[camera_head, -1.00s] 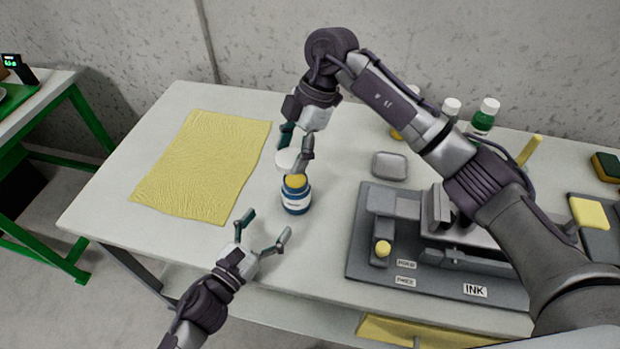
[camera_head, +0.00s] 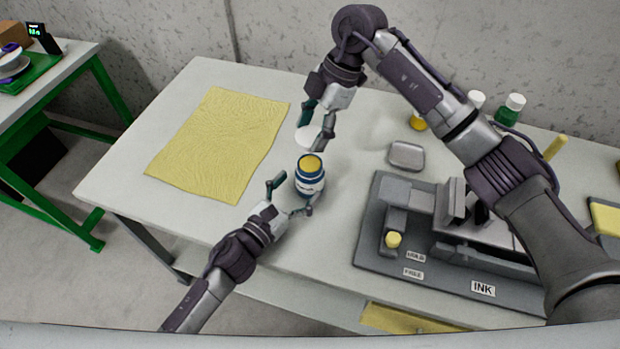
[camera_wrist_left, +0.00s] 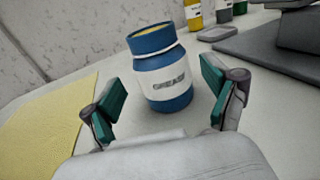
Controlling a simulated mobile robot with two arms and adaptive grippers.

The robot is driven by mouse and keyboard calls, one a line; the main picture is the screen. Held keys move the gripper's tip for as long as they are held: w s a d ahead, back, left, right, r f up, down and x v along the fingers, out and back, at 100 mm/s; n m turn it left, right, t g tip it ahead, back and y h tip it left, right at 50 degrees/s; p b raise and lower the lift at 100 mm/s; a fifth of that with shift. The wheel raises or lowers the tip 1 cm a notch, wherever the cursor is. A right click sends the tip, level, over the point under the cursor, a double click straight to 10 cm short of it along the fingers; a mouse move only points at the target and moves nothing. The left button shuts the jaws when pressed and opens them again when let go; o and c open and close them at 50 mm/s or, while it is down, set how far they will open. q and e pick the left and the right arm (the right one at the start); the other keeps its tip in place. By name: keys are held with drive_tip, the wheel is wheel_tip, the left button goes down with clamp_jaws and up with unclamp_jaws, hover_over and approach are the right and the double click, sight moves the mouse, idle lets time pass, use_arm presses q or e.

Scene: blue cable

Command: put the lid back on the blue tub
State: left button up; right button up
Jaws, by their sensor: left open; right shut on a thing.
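The blue tub (camera_head: 310,178) stands upright and uncovered on the table, its yellow contents showing at the top and a white label on its front. It also shows in the left wrist view (camera_wrist_left: 163,70), between and beyond the fingers. My left gripper (camera_head: 292,195) is open at the tub's near-left side, fingers pointing at it; I cannot tell from the head view if one touches. My right gripper (camera_head: 317,128) is shut on the white lid (camera_head: 305,137), behind the tub and apart from its rim. Part of the lid is hidden by the fingers.
A yellow cloth (camera_head: 222,143) lies flat on the left of the table (camera_head: 120,179). A grey printing device on a dark mat (camera_head: 445,275) fills the right. A small grey tin (camera_head: 406,156) and green bottle (camera_head: 509,110) stand behind it. The front-middle table is clear.

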use_arm(q)
drive_tip(key=x, duration=0.7)
drive_tip(key=shift+w+d, duration=0.1)
drive_tip(key=c, duration=1.6)
use_arm(e)
hover_over(303, 166)
drive_tip(key=d, duration=0.2)
drive_tip(key=shift+w+f, duration=0.25)
drive_tip(key=shift+f, duration=1)
drive_tip(key=shift+w+f, duration=0.2)
drive_tip(key=shift+f, duration=1)
